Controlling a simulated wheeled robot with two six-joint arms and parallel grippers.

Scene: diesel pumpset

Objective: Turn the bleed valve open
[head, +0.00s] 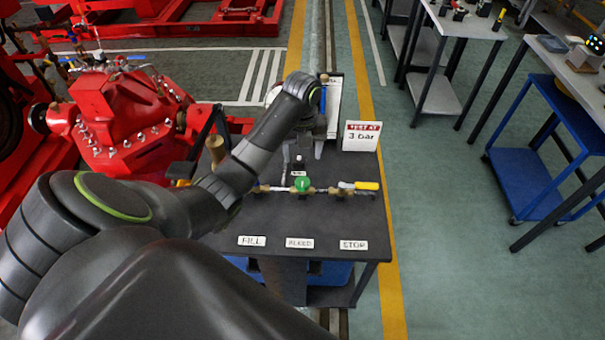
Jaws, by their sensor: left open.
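The bleed valve with its round green handle (302,184) sits in the middle of a brass pipe line on the dark table, in line with the BLEED label (300,243). My left arm reaches in from the left and over the table. Its left gripper (302,158) is open and empty, just behind and above the green handle in the picture. I see no contact with the handle. The left end of the pipe line is partly hidden by my arm. My right gripper is not in view.
A yellow-handled valve (367,185) is at the right end of the line. A "TEST AT 3 bar" sign (361,136) stands behind it. A red pump (110,120) is at the left. The table's front part (330,215) is clear apart from labels.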

